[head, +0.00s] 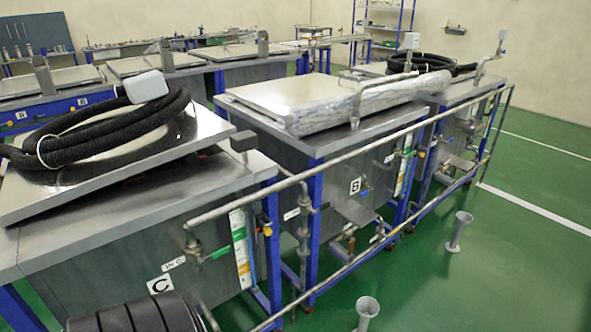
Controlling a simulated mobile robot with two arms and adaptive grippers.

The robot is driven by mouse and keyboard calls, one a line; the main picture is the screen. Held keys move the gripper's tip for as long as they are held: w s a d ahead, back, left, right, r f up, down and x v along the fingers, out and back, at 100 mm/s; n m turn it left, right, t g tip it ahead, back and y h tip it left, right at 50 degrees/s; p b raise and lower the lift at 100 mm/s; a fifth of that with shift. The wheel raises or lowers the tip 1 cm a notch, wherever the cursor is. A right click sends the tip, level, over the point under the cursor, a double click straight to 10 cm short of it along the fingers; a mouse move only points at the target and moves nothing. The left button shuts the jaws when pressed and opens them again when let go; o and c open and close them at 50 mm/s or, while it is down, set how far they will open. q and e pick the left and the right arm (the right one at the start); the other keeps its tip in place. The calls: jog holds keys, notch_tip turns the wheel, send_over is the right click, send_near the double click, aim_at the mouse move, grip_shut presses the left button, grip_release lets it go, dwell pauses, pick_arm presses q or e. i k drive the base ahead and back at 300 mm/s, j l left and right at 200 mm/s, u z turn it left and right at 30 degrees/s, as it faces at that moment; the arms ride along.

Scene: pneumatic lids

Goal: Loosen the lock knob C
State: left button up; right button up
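The tank labelled C stands at the lower left in the head view, with its C label (160,284) on the grey front wall. Its steel lid (120,160) is slightly tilted above the tank top and carries a coiled black hose (100,130). A dark block on a bracket (243,141) sits at the lid's right corner; I cannot tell whether it is the lock knob C. A valve with a green handle (218,253) is on the pipe at the tank's right front. No knob can be clearly made out. Neither gripper is in view.
The tank labelled B (355,186) stands to the right, with a plastic-wrapped roll on its lid. A pipe rail (400,140) runs along the tank fronts. Two grey funnel-shaped drains (367,310) (460,230) rise from the green floor (500,270), which is otherwise clear at right.

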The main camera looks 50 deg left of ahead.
aim_at(267, 231)
jog(key=i+u, duration=0.4)
jog(key=i+l+u, duration=0.25)
jog(key=u, duration=0.15)
jog(key=i+l+u, duration=0.25)
jog(key=u, duration=0.2)
jog(key=i+l+u, duration=0.4)
jog(key=k, duration=0.05)
